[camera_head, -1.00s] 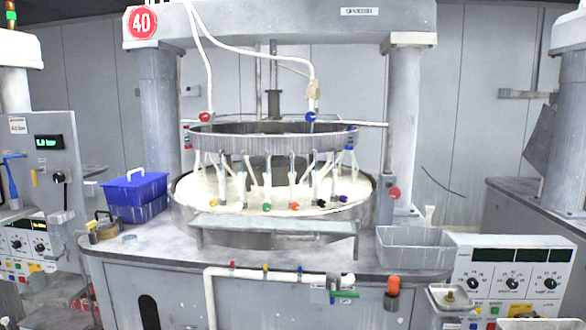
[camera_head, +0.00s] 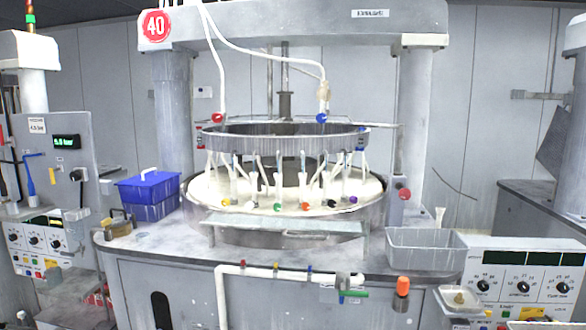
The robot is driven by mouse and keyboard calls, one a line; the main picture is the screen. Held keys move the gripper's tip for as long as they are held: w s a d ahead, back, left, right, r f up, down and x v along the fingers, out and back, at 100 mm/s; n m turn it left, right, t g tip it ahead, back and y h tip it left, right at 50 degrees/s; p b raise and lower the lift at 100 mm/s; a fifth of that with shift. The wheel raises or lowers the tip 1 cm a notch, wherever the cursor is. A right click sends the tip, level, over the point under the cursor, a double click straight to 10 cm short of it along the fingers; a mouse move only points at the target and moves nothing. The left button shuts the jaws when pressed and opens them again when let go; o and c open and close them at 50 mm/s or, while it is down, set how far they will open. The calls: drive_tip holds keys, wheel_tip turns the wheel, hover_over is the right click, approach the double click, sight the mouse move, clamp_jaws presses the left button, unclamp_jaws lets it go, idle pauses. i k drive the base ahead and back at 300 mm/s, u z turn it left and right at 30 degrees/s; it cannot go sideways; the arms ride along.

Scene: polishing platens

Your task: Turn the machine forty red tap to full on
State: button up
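The machine with the round red 40 sign (camera_head: 155,25) stands in the middle. A red tap (camera_head: 218,118) sits at the lower end of the left white hose, above the metal ring (camera_head: 285,142). A smaller red tap handle (camera_head: 243,264) is on the white pipe (camera_head: 262,271) along the machine's front. How far either is turned is too small to tell. My gripper is not in view.
A blue tap (camera_head: 321,118) ends the right hose. Small coloured knobs hang around the basin (camera_head: 376,203). A blue crate (camera_head: 149,211) stands left, a grey bin (camera_head: 424,262) right. An orange-capped item (camera_head: 402,287) is at the front. A red button (camera_head: 404,194) is on the right column.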

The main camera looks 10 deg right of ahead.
sight(217, 117)
drive_tip(key=k, duration=0.65)
drive_tip(key=z, duration=0.3)
drive_tip(key=i, duration=1)
drive_tip(key=u, duration=0.6)
drive_tip(key=i, duration=0.65)
drive_tip(key=u, duration=0.5)
